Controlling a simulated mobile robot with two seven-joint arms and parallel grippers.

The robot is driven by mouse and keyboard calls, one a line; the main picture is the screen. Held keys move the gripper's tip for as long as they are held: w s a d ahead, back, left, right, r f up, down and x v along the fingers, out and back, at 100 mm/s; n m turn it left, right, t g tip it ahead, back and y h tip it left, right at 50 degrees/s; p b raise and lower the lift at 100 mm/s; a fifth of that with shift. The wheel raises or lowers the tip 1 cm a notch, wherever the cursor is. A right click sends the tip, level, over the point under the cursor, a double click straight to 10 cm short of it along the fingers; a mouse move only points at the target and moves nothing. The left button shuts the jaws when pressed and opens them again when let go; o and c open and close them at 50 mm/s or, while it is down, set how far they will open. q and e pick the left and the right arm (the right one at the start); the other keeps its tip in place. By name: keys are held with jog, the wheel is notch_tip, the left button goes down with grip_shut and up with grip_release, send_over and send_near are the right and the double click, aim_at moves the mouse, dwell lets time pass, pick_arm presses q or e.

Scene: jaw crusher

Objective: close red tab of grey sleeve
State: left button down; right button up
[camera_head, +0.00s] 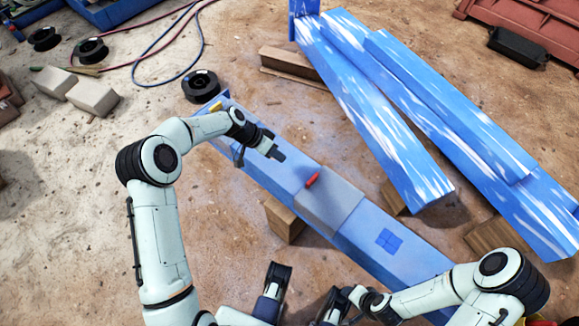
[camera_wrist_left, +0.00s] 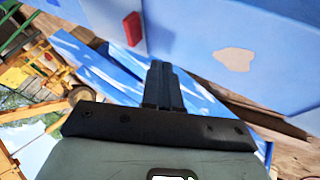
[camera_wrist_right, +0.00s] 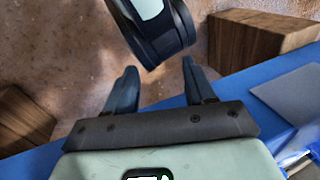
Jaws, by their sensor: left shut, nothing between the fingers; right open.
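The grey sleeve (camera_head: 330,200) wraps around a long blue beam (camera_head: 262,168) in the middle of the head view. Its small red tab (camera_head: 313,180) sticks up from the sleeve's upper left edge. In the left wrist view the red tab (camera_wrist_left: 132,28) shows above and left of the fingers. My left gripper (camera_head: 279,154) is shut and empty, above the beam, up and left of the tab and apart from it. My right gripper (camera_wrist_right: 157,88) is open and empty near the beam's front side, low in the head view. The grey sleeve also shows at the right of the right wrist view (camera_wrist_right: 290,95).
Wooden blocks (camera_head: 284,220) support the beam. More blue and white beams (camera_head: 390,115) lie at the upper right. A black spool (camera_head: 201,86) stands by the beam's far end. Hoses (camera_head: 150,85) lie on the dirt ground. One of my own arm links shows close to the right gripper.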

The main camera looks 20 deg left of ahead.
pick_arm(q)
jog(key=b+x, duration=0.1)
jog(key=x, duration=0.7)
jog(key=shift+w+d+f+b, duration=0.15)
jog(key=shift+w+d+b, duration=0.15)
jog(key=shift+b, duration=0.05)
jog(key=d, duration=0.3)
jog(key=shift+s+d+f, duration=0.1)
jog(key=shift+s+f, duration=0.05)
jog(key=shift+s, duration=0.25)
jog(key=shift+s+d, duration=0.2)
jog(key=shift+d, duration=0.2)
pick_arm(e)
jog(key=shift+w+d+f+t+h, duration=0.2)
jog(key=shift+w+d+f, duration=0.15)
jog(key=shift+w+f, duration=0.3)
jog(key=shift+w+d+f+t+h, duration=0.1)
jog(key=shift+w+d+f+t, duration=0.2)
jog(key=shift+w, duration=0.45)
pick_arm(q)
jog(key=shift+d, duration=0.1)
pick_arm(e)
jog(key=shift+f, duration=0.1)
